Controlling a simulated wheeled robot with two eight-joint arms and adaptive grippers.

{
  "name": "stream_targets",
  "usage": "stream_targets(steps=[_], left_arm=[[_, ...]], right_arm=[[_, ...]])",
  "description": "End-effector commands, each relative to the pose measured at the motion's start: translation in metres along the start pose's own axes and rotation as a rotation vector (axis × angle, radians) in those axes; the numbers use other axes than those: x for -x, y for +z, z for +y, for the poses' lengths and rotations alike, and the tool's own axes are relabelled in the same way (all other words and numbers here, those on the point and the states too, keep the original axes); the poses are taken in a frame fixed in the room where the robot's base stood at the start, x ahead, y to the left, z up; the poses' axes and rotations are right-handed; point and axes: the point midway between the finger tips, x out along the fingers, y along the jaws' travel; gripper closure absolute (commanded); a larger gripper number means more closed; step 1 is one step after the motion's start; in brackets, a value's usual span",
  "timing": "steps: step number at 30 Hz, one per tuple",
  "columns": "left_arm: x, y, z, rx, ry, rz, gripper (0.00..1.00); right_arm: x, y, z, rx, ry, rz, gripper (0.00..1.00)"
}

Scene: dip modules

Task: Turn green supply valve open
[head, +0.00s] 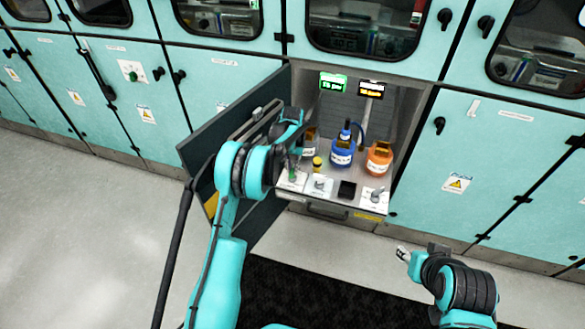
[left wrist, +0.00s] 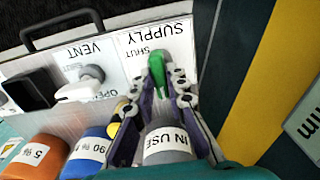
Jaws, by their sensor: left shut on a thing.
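The green supply valve handle (left wrist: 157,72) stands on a white plate marked SUPPLY (left wrist: 185,32), which reads upside down in the left wrist view. The handle's upper end lies beside the word SHUT. My left gripper (left wrist: 165,84) is shut on the handle, one finger on each side, and its fingers hide part of the plate. In the head view my left gripper (head: 293,163) reaches into the open cabinet bay at the valve. My right gripper (head: 404,254) is low at the right, away from the cabinet; its finger gap is not clear.
A white vent valve (left wrist: 80,88) and a black block (left wrist: 28,90) sit beside the supply plate. An IN USE bottle (left wrist: 167,142), a blue bottle (head: 342,153) and an orange bottle (head: 379,158) stand behind. The open dark door (head: 215,140) borders the bay's left side.

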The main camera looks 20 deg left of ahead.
Motion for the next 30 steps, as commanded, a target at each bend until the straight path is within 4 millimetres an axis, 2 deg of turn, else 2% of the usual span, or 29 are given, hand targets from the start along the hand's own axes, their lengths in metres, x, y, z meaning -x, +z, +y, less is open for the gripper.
stream_targets(steps=[5, 6, 8, 9, 20, 23, 30], left_arm=[[0.000, 0.000, 0.000, 0.001, 0.000, 0.000, 1.00], [0.000, 0.000, 0.000, 0.001, 0.000, 0.000, 0.84], [0.000, 0.000, 0.000, 0.001, 0.000, 0.000, 0.68], [0.000, 0.000, 0.000, 0.001, 0.000, 0.000, 0.66], [0.006, 0.000, 0.000, 0.000, 0.000, 0.000, 0.66], [0.019, 0.000, 0.000, 0.000, 0.000, 0.000, 0.66], [0.072, 0.000, 0.000, 0.000, 0.000, 0.000, 0.66]], right_arm=[[0.000, 0.000, 0.000, 0.000, 0.000, 0.000, 0.60], [0.000, 0.000, 0.000, 0.000, 0.000, 0.000, 0.60], [0.000, 0.000, 0.000, 0.000, 0.000, 0.000, 0.60], [0.000, 0.000, 0.000, 0.000, 0.000, 0.000, 0.60], [0.000, 0.000, 0.000, 0.000, 0.000, 0.000, 0.60], [0.000, 0.000, 0.000, 0.000, 0.000, 0.000, 0.60], [0.000, 0.000, 0.000, 0.000, 0.000, 0.000, 0.60]])
